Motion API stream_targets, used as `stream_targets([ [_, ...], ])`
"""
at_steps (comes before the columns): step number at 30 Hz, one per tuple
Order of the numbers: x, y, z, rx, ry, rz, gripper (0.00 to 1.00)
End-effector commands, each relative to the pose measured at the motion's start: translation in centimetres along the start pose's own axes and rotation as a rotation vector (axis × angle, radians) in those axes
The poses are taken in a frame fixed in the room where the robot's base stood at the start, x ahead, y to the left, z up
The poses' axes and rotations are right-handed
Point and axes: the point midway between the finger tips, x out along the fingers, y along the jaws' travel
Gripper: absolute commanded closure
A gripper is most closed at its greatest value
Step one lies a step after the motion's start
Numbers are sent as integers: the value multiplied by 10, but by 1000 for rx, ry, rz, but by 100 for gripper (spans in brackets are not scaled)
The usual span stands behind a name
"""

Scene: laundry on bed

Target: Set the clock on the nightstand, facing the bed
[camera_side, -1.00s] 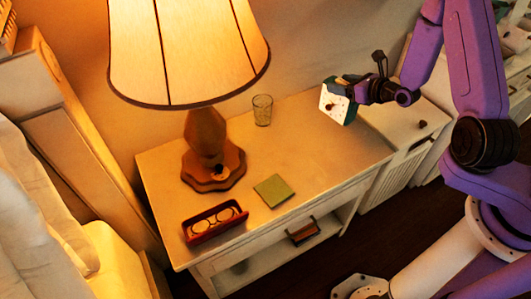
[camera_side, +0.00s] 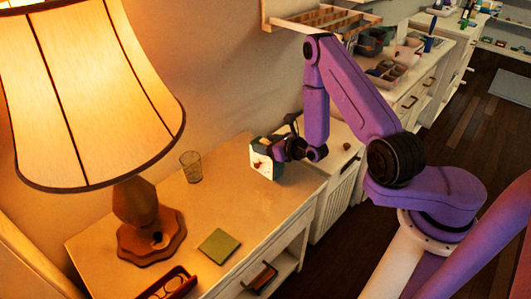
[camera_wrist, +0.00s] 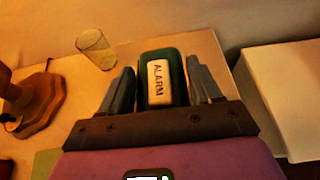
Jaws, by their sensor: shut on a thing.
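The clock (camera_side: 262,162) is a small dark green block with a pale face. It is at the right end of the nightstand (camera_side: 228,262), upright or nearly so, its face turned left toward the lamp side. I cannot tell whether it touches the top. My gripper (camera_side: 280,150) holds it from behind, from the right. In the wrist view the clock's green body (camera_wrist: 161,58) with a white ALARM label sits between both fingers of my gripper (camera_wrist: 160,88). Its face is hidden there.
A large lit lamp (camera_side: 138,210) stands on the left of the nightstand. A drinking glass (camera_side: 191,166) is at the back, a green pad (camera_side: 219,244) near the front, a red tray (camera_side: 170,283) front left. A white cabinet (camera_side: 342,178) stands to the right. The middle top is clear.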

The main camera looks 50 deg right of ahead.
Motion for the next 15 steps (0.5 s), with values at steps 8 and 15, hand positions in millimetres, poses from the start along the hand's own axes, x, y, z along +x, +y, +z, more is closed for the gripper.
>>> stream_targets([
  [8, 11, 0, -26, 0, -2, 0, 100],
  [15, 12, 0, -29, -1, -3, 0, 100],
])
